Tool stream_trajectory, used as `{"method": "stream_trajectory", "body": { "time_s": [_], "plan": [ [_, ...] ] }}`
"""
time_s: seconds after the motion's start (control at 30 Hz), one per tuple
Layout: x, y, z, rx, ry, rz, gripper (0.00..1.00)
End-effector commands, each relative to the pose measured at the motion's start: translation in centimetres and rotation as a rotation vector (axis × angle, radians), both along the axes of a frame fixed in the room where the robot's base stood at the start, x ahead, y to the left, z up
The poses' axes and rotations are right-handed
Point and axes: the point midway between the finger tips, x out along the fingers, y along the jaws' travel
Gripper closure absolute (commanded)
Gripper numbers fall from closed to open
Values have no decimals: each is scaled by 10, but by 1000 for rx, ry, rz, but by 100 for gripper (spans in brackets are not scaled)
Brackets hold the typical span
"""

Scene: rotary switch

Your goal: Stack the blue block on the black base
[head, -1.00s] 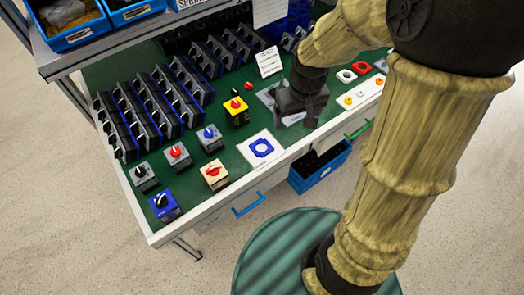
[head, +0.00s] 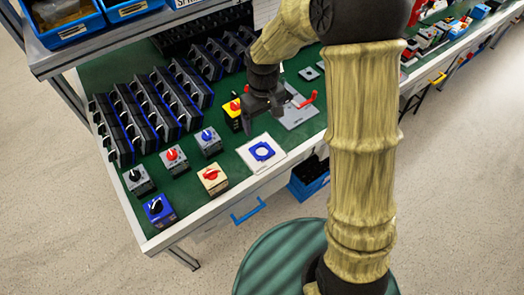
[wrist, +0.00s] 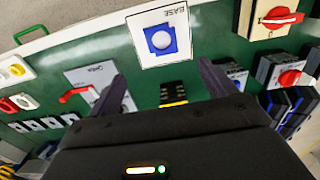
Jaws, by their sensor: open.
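A blue square plate with a round opening (head: 262,152) lies on a white card (head: 280,160); in the wrist view the plate (wrist: 174,50) lies on the same card (wrist: 147,59), printed BASE. A blue block with a black knob (head: 160,210) stands at the table's front left corner. I cannot single out a separate black base. My gripper (head: 262,120) is open and empty, above the table just behind the card. In the wrist view its fingers (wrist: 160,78) point toward the card, with a black and yellow block (wrist: 172,93) below between them.
Grey switches with red (head: 172,160) and blue knobs (head: 208,140) and a cream one with a red knob (head: 212,179) stand left of the card. Black units fill the racks (head: 150,105) behind. A red lever (head: 308,99) stands on a grey plate right of my gripper.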

Motion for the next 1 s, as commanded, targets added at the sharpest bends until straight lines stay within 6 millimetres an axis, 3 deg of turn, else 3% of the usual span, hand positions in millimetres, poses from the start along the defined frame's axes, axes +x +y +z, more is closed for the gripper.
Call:
{"method": "stream_trajectory", "body": {
  "time_s": [0.43,0.87,1.0],
  "plan": [
    [-1,-1,-78,-1,4,-1,16],
    [-1,3,-87,0,0,5,16],
    [-2,3,-98,-1,3,2,16]
  ]
}}
